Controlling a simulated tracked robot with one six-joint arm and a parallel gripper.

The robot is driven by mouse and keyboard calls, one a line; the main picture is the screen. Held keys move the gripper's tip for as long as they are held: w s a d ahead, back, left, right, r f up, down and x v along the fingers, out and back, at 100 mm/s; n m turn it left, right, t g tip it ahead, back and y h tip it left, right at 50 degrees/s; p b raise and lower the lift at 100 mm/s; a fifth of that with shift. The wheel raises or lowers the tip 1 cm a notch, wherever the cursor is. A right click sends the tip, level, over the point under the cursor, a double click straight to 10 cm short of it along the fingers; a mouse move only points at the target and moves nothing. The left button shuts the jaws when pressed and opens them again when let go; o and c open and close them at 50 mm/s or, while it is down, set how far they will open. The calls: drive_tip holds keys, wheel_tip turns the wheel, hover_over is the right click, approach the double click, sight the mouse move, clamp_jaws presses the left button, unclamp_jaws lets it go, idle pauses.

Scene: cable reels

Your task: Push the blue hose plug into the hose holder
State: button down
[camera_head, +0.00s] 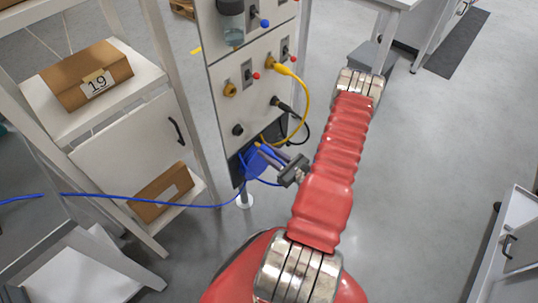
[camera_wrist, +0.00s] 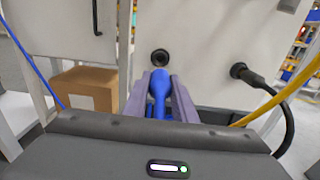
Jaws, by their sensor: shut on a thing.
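The blue hose plug (camera_wrist: 159,84) is gripped between the two purple-grey fingers of my gripper (camera_wrist: 160,78) in the wrist view. Its narrow end points forward to the white panel. A black round socket, which looks like the hose holder (camera_wrist: 160,57), sits in the panel just beyond the plug's tip, nearly in line with it. I cannot tell whether tip and socket touch. In the head view my gripper (camera_head: 264,151) is low in front of the panel, and the socket (camera_head: 238,130) shows up and left of its fingers. The plug itself is hard to make out there.
A black plug (camera_wrist: 240,71) with its cable sits right of the socket. A yellow hose (camera_head: 300,100) hangs on the panel's right side. The blue hose (camera_head: 150,202) runs left past a shelf with cardboard boxes (camera_head: 88,75). Open floor lies at right.

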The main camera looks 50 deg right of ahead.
sight(256, 143)
drive_tip(key=shift+w+a, duration=0.1)
drive_tip(key=shift+w, duration=3.15)
drive_tip(key=shift+w, duration=1.6)
idle(0.4)
drive_tip(key=c, duration=1.4)
unclamp_jaws()
drive_tip(key=s, duration=1.4)
drive_tip(key=shift+w, duration=0.1)
